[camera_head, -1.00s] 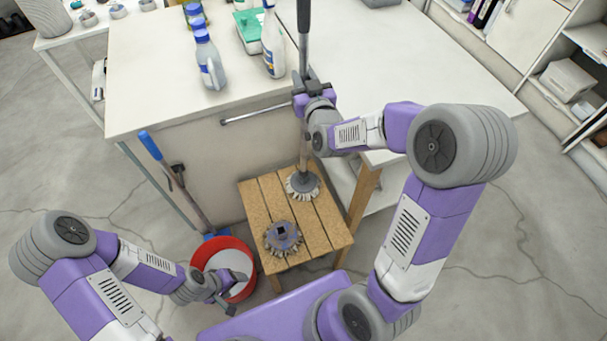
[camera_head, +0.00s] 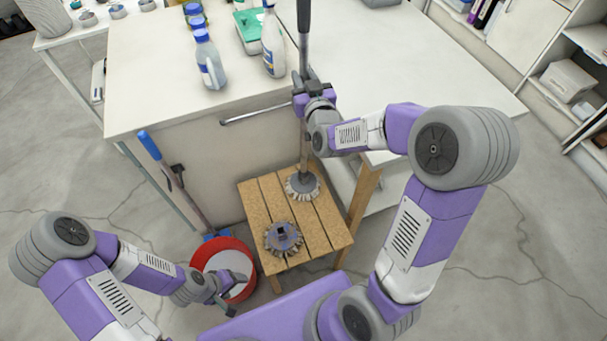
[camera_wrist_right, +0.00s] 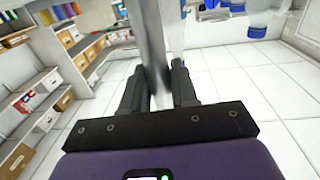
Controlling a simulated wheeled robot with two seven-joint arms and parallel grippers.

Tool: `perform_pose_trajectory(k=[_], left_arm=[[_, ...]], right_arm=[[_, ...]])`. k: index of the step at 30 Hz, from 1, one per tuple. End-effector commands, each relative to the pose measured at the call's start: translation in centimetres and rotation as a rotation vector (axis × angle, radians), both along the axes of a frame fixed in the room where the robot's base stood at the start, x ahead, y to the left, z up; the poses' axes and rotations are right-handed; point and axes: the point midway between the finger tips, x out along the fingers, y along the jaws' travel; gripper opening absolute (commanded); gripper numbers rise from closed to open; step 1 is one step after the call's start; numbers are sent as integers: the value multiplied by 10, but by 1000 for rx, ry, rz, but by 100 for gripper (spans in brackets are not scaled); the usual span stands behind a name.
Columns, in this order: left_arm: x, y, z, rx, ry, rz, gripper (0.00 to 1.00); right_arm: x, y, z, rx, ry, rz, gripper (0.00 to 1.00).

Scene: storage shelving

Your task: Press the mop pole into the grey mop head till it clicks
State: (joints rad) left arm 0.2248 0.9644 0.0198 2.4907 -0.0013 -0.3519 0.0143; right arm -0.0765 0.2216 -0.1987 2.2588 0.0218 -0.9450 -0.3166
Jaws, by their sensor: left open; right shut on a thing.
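The mop pole (camera_head: 304,40) stands upright, dark at the top and lighter below. My right gripper (camera_head: 304,88) is shut around it at about table-top height; the right wrist view also shows the pole (camera_wrist_right: 154,50) between the fingers (camera_wrist_right: 160,90). Its lower end comes down to the rear mop head (camera_head: 302,184), which has a round grey top and pale strands. I cannot tell whether it is seated in the socket. A second mop head (camera_head: 283,240), with a squarish blue-grey hub, sits in front of it. My left gripper (camera_head: 228,300) is open and empty by the red bucket.
Both heads rest on a slatted wooden stool (camera_head: 327,228). The red bucket (camera_head: 246,246) stands left of it, with a blue-handled tool (camera_head: 172,175) behind. Floor at left is clear.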

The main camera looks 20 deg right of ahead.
Motion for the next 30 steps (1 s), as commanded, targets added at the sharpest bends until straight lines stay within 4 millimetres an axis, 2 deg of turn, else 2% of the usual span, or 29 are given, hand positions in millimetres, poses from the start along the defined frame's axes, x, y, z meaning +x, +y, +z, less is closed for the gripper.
perform_pose_trajectory(k=[11,12,17,26,30], left_arm=[[0,0,0,0,0,0,68],[0,0,0,0,0,0,68],[0,0,0,0,0,0,68],[0,0,0,0,0,0,68],[0,0,3,0,0,0,68]], right_arm=[[0,0,-1,0,2,0,0],[0,0,-1,0,2,0,34],[0,0,-1,0,1,0,58],[-2,0,-1,0,2,0,58],[-13,2,0,0,2,0,58]])
